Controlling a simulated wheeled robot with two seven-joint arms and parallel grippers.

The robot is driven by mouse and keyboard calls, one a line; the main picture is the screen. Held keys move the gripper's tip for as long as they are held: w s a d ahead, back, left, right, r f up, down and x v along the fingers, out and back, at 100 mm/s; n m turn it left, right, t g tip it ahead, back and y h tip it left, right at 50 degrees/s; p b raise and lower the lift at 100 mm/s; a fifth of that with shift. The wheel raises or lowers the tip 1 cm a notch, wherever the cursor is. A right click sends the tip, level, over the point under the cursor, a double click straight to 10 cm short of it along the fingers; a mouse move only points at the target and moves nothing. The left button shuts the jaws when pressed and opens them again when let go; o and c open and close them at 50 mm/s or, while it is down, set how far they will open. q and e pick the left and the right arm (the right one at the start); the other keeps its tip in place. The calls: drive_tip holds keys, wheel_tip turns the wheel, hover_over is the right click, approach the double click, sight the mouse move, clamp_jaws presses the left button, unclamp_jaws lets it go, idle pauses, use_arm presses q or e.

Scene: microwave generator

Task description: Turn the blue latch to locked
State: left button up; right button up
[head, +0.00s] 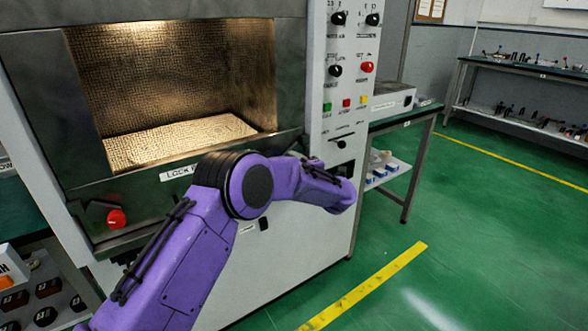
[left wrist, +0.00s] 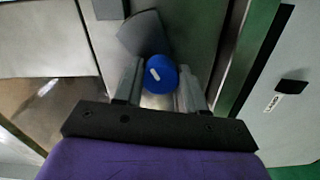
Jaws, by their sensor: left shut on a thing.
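The blue latch (left wrist: 161,72) shows in the left wrist view as a round blue knob with a short white mark on its face. A grey angled plate sits beside it. My left gripper (left wrist: 159,88) has one finger on each side of the knob and is shut on it. In the head view my purple left arm reaches across the front of the machine (head: 285,245) and hides the blue latch and the fingers. A "LOCK" label (head: 178,171) is partly covered by the arm. My right gripper is in neither view.
A red knob (head: 116,218) sits on the machine's lower left front. The lit chamber (head: 180,140) is open to view. A control panel (head: 345,80) with knobs and buttons rises at the right. A side table (head: 400,122) stands beyond it; green floor lies clear at right.

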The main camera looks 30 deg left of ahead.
use_arm(q)
drive_tip(key=shift+n, duration=0.3)
idle(0.4)
drive_tip(key=o, duration=1.1)
drive_tip(key=b+v, duration=0.1)
drive_tip(key=v, duration=0.9)
drive_tip(key=shift+s+d, duration=0.15)
drive_tip(key=shift+d, duration=0.1)
drive_tip(key=shift+f, duration=0.1)
